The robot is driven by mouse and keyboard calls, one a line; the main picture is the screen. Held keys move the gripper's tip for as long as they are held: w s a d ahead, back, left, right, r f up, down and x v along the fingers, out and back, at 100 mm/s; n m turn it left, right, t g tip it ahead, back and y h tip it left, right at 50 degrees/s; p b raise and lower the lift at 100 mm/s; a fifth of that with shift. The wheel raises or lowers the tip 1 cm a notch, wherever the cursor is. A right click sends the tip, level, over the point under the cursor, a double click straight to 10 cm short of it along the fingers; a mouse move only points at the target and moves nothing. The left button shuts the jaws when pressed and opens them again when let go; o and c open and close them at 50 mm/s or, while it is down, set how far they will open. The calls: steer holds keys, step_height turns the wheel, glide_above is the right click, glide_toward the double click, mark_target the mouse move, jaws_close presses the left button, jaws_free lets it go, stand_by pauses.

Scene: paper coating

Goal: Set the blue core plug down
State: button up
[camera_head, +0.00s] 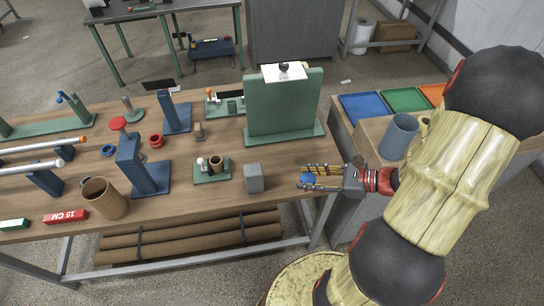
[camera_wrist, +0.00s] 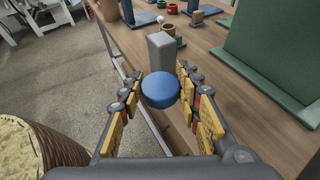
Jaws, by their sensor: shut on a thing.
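The blue core plug (camera_wrist: 161,89) is a short round disc between the fingertips of my gripper (camera_wrist: 158,92) in the wrist view. In the head view the plug (camera_head: 308,178) shows as a small blue patch between the fingers of my gripper (camera_head: 304,178), at the right end of the wooden workbench (camera_head: 285,205). My gripper is shut on the plug and points left along the bench. Whether the plug touches the bench top I cannot tell.
A grey block (camera_head: 254,178) stands just left of my fingertips. A large green upright plate (camera_head: 284,105) is behind them. A small green fixture (camera_head: 212,172) sits further left. Blue, green and orange bins (camera_head: 362,106) are on the cabinet to the right.

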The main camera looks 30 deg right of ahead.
steer(key=w+d+f+b, duration=0.1)
steer(key=w+f+b, duration=0.1)
steer(key=w+f, duration=0.35)
steer(key=b, duration=0.2)
glide_above(290, 173)
steer(key=f, duration=0.3)
steer(key=shift+s+f, duration=0.15)
steer(key=shift+s, duration=0.2)
steer(key=shift+w+f, duration=0.3)
steer(key=shift+f, duration=0.05)
steer(key=shift+w+d+f+b, duration=0.15)
steer(key=shift+f+b, duration=0.75)
steer(key=shift+f, duration=0.75)
steer(key=shift+f, duration=0.25)
steer(key=o, duration=0.8)
steer(key=shift+o, duration=0.3)
